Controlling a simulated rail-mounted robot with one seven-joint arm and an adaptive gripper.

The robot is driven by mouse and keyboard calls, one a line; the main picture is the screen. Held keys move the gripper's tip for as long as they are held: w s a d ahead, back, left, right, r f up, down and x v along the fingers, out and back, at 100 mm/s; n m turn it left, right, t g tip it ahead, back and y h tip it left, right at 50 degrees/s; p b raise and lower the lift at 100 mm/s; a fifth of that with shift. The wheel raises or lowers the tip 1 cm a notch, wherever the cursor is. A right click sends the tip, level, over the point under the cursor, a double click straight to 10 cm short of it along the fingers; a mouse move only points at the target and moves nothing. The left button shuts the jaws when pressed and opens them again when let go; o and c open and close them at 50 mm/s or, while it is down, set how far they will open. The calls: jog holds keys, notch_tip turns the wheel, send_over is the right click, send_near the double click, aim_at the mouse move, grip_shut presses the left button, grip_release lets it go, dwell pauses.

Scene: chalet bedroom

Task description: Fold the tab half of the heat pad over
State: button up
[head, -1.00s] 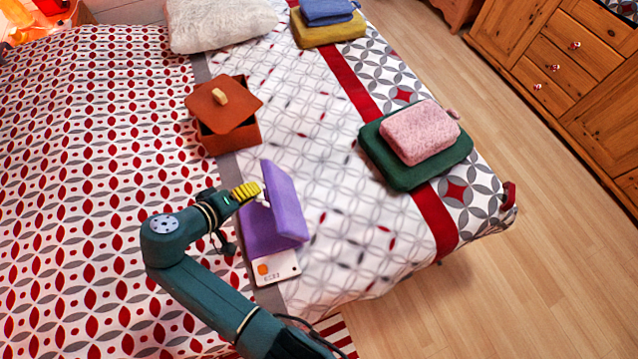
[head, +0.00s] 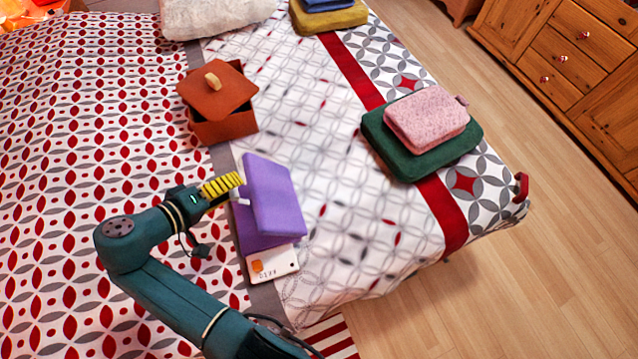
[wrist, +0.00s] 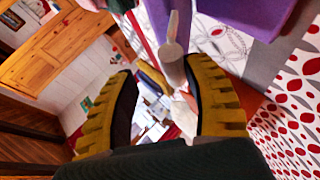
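The purple heat pad (head: 276,200) lies on the bed. Its upper half is tilted leftward over the lower half (head: 262,240), which shows beneath it, so the two are not flat together. A pale grey tab (head: 240,197) sticks out from the upper half's left edge. My gripper (head: 230,186) is at that edge, left of the pad. In the wrist view my gripper (wrist: 163,72) has its yellow ribbed fingers spread. The grey tab (wrist: 172,62) lies between the fingertips, close to the right finger, and does not look clamped. The pad (wrist: 245,12) shows at the top.
A white card (head: 280,260) with an orange mark sits at the pad's near end. A brown box (head: 230,127) with a tilted lid stands behind it. A pink cushion (head: 425,118) on a green one (head: 385,150) lies right. Bare bedspread lies between.

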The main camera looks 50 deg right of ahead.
jog(key=shift+o, duration=0.9)
jog(key=shift+r, duration=0.1)
notch_tip(320, 180, up, 7)
jog(key=s+d+p, duration=0.1)
jog(key=d+p, duration=0.1)
jog(key=p, duration=0.6)
jog(key=shift+s+d+p, duration=0.3)
jog(key=shift+p, duration=0.05)
jog(key=v, duration=1.2)
